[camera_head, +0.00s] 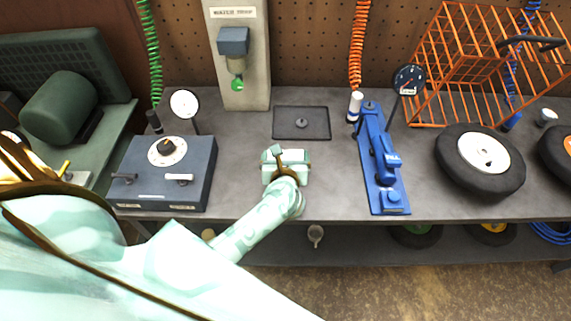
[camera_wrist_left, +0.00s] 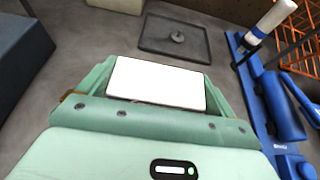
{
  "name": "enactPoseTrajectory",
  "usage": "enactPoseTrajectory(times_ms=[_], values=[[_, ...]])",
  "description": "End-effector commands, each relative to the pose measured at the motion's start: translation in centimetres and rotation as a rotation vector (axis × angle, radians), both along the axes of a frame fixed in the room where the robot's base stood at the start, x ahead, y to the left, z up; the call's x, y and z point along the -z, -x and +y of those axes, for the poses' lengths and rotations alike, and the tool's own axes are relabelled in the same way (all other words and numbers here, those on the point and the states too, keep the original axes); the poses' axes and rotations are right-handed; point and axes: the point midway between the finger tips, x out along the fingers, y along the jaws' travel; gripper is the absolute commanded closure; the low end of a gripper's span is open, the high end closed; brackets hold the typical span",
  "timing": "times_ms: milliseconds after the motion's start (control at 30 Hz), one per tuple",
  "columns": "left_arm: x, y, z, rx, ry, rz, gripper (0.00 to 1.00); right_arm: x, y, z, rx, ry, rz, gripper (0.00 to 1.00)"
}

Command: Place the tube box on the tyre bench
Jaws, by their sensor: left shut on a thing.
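The tube box appears as a white block (camera_wrist_left: 155,83) between the two pale green fingers of my left gripper (camera_wrist_left: 158,80) in the left wrist view. In the head view the left gripper (camera_head: 287,164) is over the front middle of the grey tyre bench (camera_head: 245,165), with a little of the white box (camera_head: 293,156) showing. The gripper is shut on the box. The gripper body hides the box's near side and underside, so I cannot tell whether it touches the bench top. My right gripper is not in view.
A dark tray with a knob (camera_head: 316,134) lies behind the gripper. A blue-grey gauge box (camera_head: 150,192) stands left, a blue tool (camera_head: 376,165) right. A tyre (camera_head: 500,180) and an orange wire cage (camera_head: 440,65) are further right. Bare bench surrounds the gripper.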

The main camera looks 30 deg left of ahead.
Motion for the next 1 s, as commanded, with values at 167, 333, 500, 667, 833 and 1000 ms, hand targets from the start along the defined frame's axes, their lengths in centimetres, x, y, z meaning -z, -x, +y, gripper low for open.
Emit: enactPoseTrajectory(times_ms=[167, 333, 500, 667, 833, 1000], values=[[2.5, 0.1, 0.0, 0.002, -0.001, 0.004, 0.38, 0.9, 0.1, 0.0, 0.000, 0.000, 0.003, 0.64], [2.4, 0.1, 0.0, 0.002, 0.000, 0.002, 0.38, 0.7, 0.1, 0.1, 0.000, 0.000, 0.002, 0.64], [2.7, 0.2, 0.0, 0.001, -0.001, 0.003, 0.38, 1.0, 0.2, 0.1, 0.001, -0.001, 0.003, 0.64], [2.7, 0.2, 0.0, 0.001, 0.000, 0.004, 0.00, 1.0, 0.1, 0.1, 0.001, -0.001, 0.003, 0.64], [2.5, 0.2, 0.0, 0.001, 0.000, 0.004, 0.00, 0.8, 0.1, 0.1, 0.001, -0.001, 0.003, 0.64], [1.6, 1.8, -1.0, 0.001, 0.001, 0.005, 0.00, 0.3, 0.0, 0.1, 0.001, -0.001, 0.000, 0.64]])
